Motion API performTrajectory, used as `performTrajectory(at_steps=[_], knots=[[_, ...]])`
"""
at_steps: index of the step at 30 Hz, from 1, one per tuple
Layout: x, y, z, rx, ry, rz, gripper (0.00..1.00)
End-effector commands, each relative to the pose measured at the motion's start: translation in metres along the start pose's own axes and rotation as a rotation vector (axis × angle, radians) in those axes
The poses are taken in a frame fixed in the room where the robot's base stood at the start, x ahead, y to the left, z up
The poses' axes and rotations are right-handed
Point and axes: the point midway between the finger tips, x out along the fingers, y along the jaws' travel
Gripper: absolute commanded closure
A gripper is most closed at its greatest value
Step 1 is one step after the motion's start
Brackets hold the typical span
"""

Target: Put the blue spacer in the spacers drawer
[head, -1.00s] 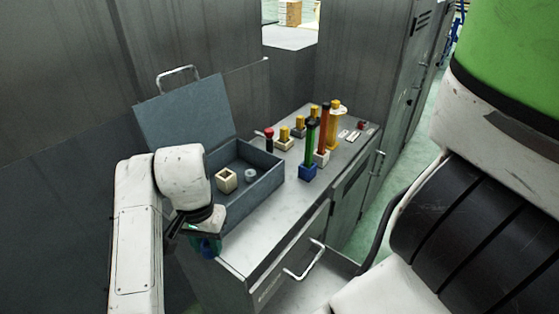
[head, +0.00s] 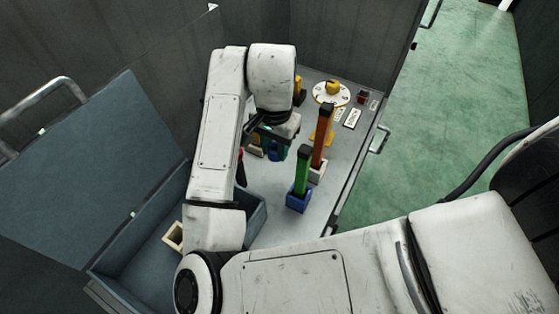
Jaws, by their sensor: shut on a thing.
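My gripper (head: 271,138) is above the cabinet top in the head view, at the end of my white arm. It is shut on the blue spacer (head: 277,153), a small dark blue piece showing just under the fingers. The fingers hide part of it.
A green post in a blue base (head: 298,199) and a red-brown post (head: 321,135) stand close right of my gripper. An open blue-grey box (head: 256,222) with a cream block (head: 174,236) lies lower left. A yellow-knobbed white disc (head: 331,93) sits behind. Green floor is right.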

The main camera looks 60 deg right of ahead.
Motion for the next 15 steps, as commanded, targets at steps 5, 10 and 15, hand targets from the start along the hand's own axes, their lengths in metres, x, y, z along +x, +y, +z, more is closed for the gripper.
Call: performTrajectory(at_steps=[5, 10, 15], knots=[[0.032, 0.0, 0.001, -0.003, -0.002, 0.004, 1.0], [0.051, 0.0, 0.0, -0.001, -0.002, 0.002, 1.0], [0.064, 0.001, 0.001, 0.0, -0.001, 0.004, 1.0]])
